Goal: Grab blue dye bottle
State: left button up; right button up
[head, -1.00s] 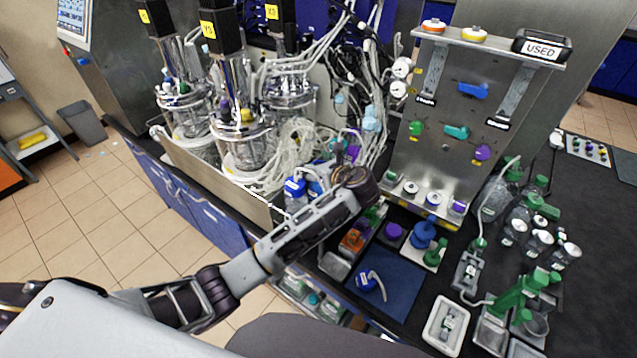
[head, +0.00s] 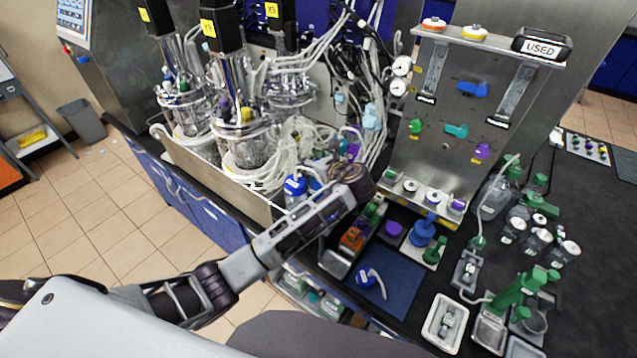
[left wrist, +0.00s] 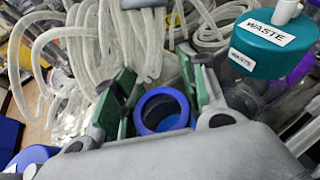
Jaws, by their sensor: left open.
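My left gripper (head: 346,178) is above the counter beside the tubing, in front of the bioreactors; its fingers are hidden in the head view. In the left wrist view the gripper (left wrist: 158,84) is open, with its green-padded fingers spread. A round vessel with a blue rim (left wrist: 163,110) sits between the fingers, apart from at least the left pad. It may be the blue dye bottle, but its body is hidden. A blue-capped bottle (head: 295,187) stands left of the gripper. My right gripper is not in view.
A teal-capped bottle labelled WASTE (left wrist: 275,45) stands close to the right finger. Looped clear tubing (left wrist: 110,35) crowds the space beyond the fingers. A metal valve panel (head: 445,130) stands to the right. A blue mat (head: 395,280) lies at the front of the counter.

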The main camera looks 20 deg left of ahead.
pick_arm(q)
jog(key=shift+s+f, duration=0.15)
jog(key=shift+f, duration=0.05)
jog(key=c, duration=0.5)
jog(key=shift+s+f, duration=0.1)
jog(key=shift+f, duration=0.05)
grip_shut()
jog(key=shift+d, duration=0.1)
jog(key=shift+r, duration=0.55)
notch_tip(320, 180, up, 9)
jog(key=b, duration=0.1)
jog(key=shift+w+r, duration=0.2)
